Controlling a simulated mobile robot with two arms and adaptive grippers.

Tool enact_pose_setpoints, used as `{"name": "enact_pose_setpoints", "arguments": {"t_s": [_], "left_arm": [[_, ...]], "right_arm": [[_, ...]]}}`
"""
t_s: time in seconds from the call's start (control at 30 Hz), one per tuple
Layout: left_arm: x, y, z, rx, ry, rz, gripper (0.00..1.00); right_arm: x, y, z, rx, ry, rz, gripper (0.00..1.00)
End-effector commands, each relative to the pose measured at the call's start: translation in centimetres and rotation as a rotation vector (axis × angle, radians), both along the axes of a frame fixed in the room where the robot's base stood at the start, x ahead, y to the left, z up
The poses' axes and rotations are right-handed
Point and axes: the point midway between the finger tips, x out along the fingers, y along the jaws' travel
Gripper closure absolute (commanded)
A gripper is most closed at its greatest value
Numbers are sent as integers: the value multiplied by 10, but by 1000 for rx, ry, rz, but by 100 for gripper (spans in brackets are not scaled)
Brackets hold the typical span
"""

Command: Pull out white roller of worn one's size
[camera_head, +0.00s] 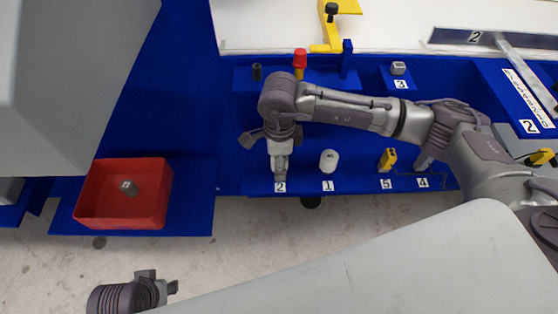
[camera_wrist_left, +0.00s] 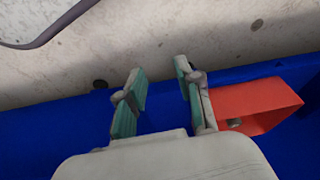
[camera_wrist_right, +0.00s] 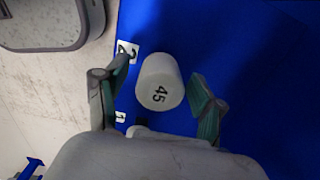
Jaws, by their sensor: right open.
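A white roller marked 45 (camera_wrist_right: 160,82) stands by label 2, between the spread fingers of my open right gripper (camera_wrist_right: 160,78). The fingers appear apart from it. In the head view my right gripper (camera_head: 280,165) is over label 2 and mostly hides that roller. My left gripper (camera_wrist_left: 160,85) is open and empty, off the front edge.
A yellow block (camera_head: 388,159) stands by label 5. A small grey block (camera_head: 398,68) sits by label 3. The blue bench (camera_head: 225,180) has bare surface between the bin and label 2.

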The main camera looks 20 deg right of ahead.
Motion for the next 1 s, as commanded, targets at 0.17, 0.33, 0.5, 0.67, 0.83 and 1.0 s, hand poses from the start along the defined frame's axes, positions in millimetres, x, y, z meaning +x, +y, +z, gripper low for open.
{"name": "enact_pose_setpoints", "arguments": {"t_s": [0.17, 0.33, 0.5, 0.67, 0.83, 1.0], "left_arm": [[1, 0, 9, -2, -17, 0, 65], [0, 0, 11, 0, -13, -1, 65], [-1, 1, 9, 2, -10, -1, 65], [-1, 1, 8, 2, -8, -1, 65], [0, 1, 8, 2, -10, -1, 65], [0, 1, 9, 2, -11, -1, 65]], "right_arm": [[0, 0, 0, 0, 0, 0, 31], [0, 0, 0, 0, 0, 0, 31], [0, 0, 0, 0, 0, 0, 50], [0, 0, 0, 0, 0, 0, 76], [0, 0, 0, 0, -1, 0, 100], [0, 0, 1, 0, -1, 0, 100]]}}
